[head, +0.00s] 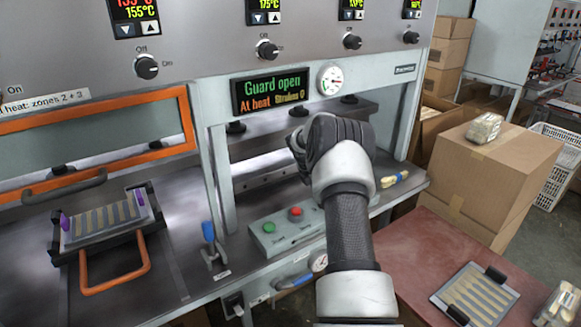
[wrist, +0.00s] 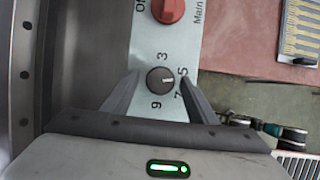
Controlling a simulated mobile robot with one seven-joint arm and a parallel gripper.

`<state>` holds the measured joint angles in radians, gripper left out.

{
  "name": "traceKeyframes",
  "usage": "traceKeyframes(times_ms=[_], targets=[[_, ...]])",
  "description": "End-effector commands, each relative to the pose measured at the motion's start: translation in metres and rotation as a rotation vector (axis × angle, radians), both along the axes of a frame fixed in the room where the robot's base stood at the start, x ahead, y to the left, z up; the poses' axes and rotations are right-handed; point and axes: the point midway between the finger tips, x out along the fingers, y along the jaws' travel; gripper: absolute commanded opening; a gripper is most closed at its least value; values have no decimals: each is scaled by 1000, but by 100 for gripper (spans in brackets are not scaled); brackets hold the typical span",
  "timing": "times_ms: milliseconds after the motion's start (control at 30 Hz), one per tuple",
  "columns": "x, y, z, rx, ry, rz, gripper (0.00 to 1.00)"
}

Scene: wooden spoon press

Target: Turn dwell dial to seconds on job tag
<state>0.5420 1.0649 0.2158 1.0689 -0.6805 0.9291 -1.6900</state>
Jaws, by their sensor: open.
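The dwell dial (wrist: 160,80) is a small dark round knob on a pale panel in the wrist view. The numbers 3, 5, 7 and 9 stand around it. A light mark on its face seems to point toward the 5. My gripper (wrist: 159,76) is open, with one finger on each side of the dial; I cannot tell whether either finger touches it. In the head view my gripper (head: 325,140) is seen from behind, its fingertips and the dial hidden. I cannot make out a job tag with a seconds value in either view.
A red main switch (wrist: 168,9) sits just beyond the dial. The press has a display (head: 270,90) reading "Guard open", a button box (head: 284,232) and an orange guard frame (head: 187,118). A tray of sticks (head: 475,294) lies on the reddish table at right.

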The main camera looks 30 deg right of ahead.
Motion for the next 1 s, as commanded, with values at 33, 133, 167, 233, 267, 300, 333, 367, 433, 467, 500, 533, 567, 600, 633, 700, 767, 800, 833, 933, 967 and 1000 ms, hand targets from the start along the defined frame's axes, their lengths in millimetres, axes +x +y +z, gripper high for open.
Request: traceKeyframes(times_ms=[33, 133, 167, 233, 267, 300, 333, 367, 433, 467, 500, 533, 567, 600, 633, 700, 767, 800, 833, 933, 967, 1000], targets=[[-3, -1, 2, 2, -1, 81, 53], [-6, -3, 1, 3, -1, 295, 53], [-7, -4, 1, 4, -2, 357, 53], [-7, -4, 1, 4, -3, 491, 53], [-7, -4, 1, 4, -4, 544, 53], [-8, -4, 1, 4, -4, 613, 53], [-8, -5, 1, 4, -4, 665, 53], [-8, -5, 2, 3, -5, 715, 53], [-7, -4, 2, 1, -7, 821, 53], [-7, -1, 12, -6, -5, 816, 53], [-9, 1, 20, -7, -4, 814, 53], [-11, 2, 26, -8, -3, 813, 53], [-13, 4, 31, -7, -2, 812, 53], [-16, 6, 38, -7, -2, 811, 53], [-18, 8, 44, -6, -1, 811, 53], [-22, 11, 56, -5, 0, 810, 53], [-26, 14, 67, -5, 0, 809, 53], [-28, 15, 75, -5, -1, 808, 53], [-30, 17, 80, -5, -1, 807, 53], [-36, 22, 99, -4, 0, 807, 53], [-38, 24, 105, -5, 0, 807, 53], [-40, 26, 112, -5, 1, 806, 53]])
